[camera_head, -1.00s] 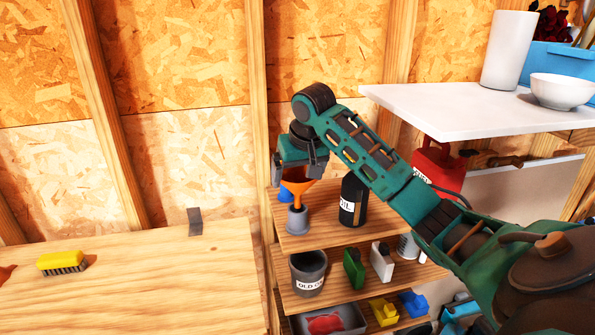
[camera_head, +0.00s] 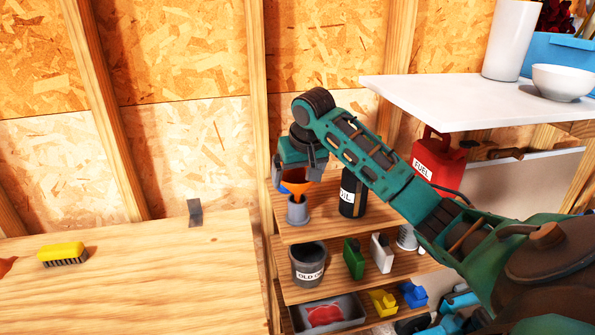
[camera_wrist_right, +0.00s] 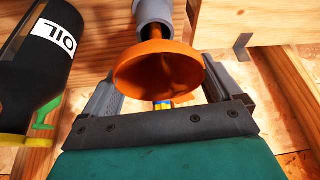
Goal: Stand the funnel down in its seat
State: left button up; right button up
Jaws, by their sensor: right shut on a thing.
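The orange funnel (camera_head: 297,188) is upright, wide mouth up, at the left of the upper shelf. Its spout points down into the grey cup-like seat (camera_head: 298,212), and its lower end is hidden there. My right gripper (camera_head: 296,178) is shut on the funnel, one finger on each side. In the right wrist view the funnel's mouth (camera_wrist_right: 160,75) faces the camera between the fingers, with the seat (camera_wrist_right: 153,12) beyond it. I cannot tell whether the funnel rests fully on the seat. My left gripper is not in view.
A black oil bottle (camera_head: 352,198) stands close right of the seat. Below are a grey bucket (camera_head: 307,264) and green and white bottles (camera_head: 381,253). A red fuel can (camera_head: 437,160) is farther right, under a white shelf (camera_head: 450,100). A workbench (camera_head: 150,285) with a yellow brush (camera_head: 62,253) is left.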

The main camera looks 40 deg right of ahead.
jog(key=shift+f, duration=1.4)
jog(key=o, duration=0.7)
jog(key=shift+r, duration=0.1)
jog(key=v, duration=1.2)
jog(key=shift+s+r, duration=0.2)
jog(key=shift+r, duration=0.15)
jog(key=shift+a, duration=0.1)
